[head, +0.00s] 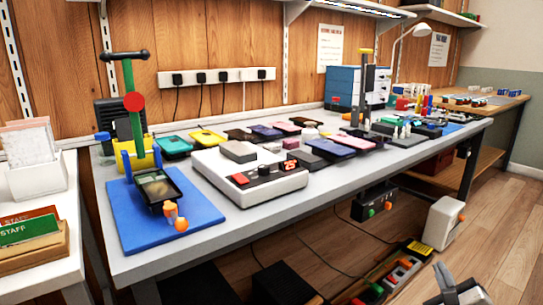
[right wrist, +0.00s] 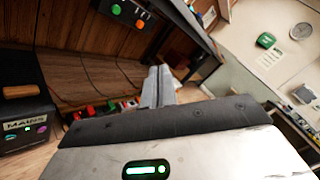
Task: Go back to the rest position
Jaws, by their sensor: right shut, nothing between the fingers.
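My right gripper (head: 458,288) shows at the bottom right of the head view, low in front of the workbench and over the floor. In the right wrist view its two grey fingers (right wrist: 158,86) are together with nothing between them. It touches none of the things on the bench. My left gripper is not in the head view. The workbench (head: 240,217) runs from the left front to the right back.
A blue mat (head: 125,228) with a green-handled press (head: 133,100) and a white console (head: 215,175) stand on the bench. Phones in several colours lie behind. A power strip (head: 395,278) lies on the floor near my right gripper. A side table (head: 62,255) stands left.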

